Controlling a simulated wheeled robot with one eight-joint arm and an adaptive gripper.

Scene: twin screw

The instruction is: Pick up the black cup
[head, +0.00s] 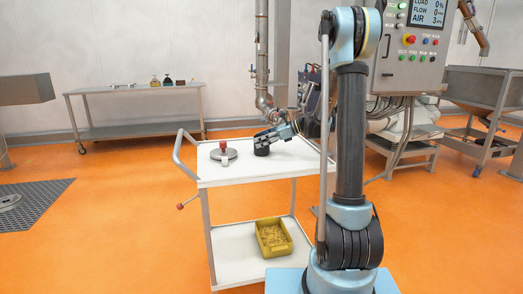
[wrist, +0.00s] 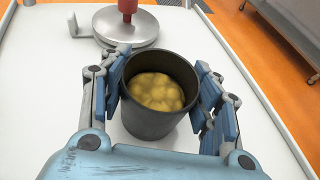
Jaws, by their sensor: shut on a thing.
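The black cup (wrist: 150,122) stands between my gripper's fingers in the wrist view, with a lumpy yellow-brown mass (wrist: 155,92) inside it. My gripper (wrist: 160,105) has its blue-padded fingers on the left and right sides of the cup and is shut on it. In the head view the black cup (head: 261,149) is at the tip of my gripper (head: 268,139), at the top of the white cart (head: 225,174). I cannot tell whether its base touches the cart top.
A round metal press with a red handle (wrist: 126,28) stands on the cart beyond the cup. A yellow crate (head: 285,246) sits on the lower shelf. The front of the cart top is clear. A table (head: 140,89) with bottles stands by the back wall.

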